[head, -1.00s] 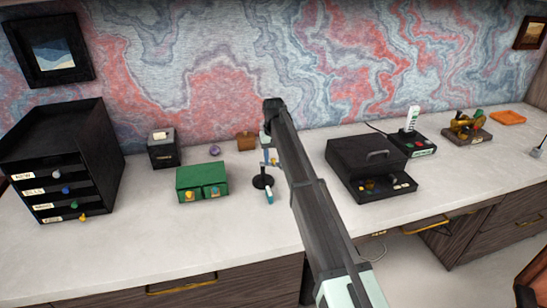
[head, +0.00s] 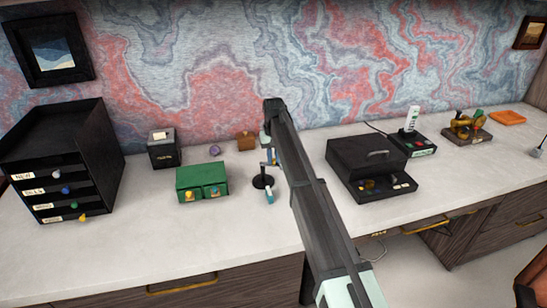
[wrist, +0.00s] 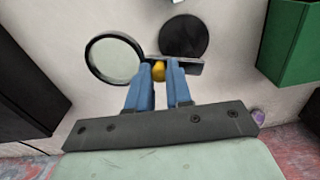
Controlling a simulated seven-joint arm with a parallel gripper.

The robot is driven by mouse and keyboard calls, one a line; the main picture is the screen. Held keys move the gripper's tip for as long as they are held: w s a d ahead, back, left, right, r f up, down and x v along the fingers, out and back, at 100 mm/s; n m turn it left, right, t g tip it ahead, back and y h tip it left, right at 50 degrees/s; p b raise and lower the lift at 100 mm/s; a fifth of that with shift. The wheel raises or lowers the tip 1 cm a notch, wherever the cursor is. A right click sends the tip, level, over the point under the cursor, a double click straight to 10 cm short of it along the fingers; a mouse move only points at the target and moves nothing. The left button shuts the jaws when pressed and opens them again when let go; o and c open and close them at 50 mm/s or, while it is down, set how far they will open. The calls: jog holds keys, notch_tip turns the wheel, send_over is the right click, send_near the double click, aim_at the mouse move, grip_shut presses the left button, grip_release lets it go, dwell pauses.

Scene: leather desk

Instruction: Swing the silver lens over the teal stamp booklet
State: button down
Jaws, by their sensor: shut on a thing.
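The lens (wrist: 115,60) is a round pane in a dark ring, at the left in the wrist view. A flat bar joins it to a yellow knob (wrist: 159,71). My gripper (wrist: 161,72) has its blue fingers shut on this knob. The stand's round black base (wrist: 184,37) lies just beyond the bar; it also shows in the head view (head: 263,182). A small teal and white piece (head: 269,197) lies in front of the base; I cannot tell surely that it is the stamp booklet. In the head view my arm hides the lens.
A small purple thing (head: 214,151) and a brown block (head: 246,141) are behind. The desk's front strip is clear.

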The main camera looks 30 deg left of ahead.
jog(key=shift+s, duration=0.1)
jog(key=shift+s+a+m, duration=0.15)
jog(key=shift+s+m, duration=0.6)
jog(key=shift+m, duration=1.6)
jog(key=shift+s+a+m, duration=0.1)
jog(key=shift+s+m, duration=0.7)
jog(key=shift+m, duration=1.5)
jog(key=shift+s+a+m, duration=0.15)
jog(key=shift+s+m, duration=0.6)
jog(key=shift+m, duration=1.6)
jog(key=c, duration=1)
grip_release()
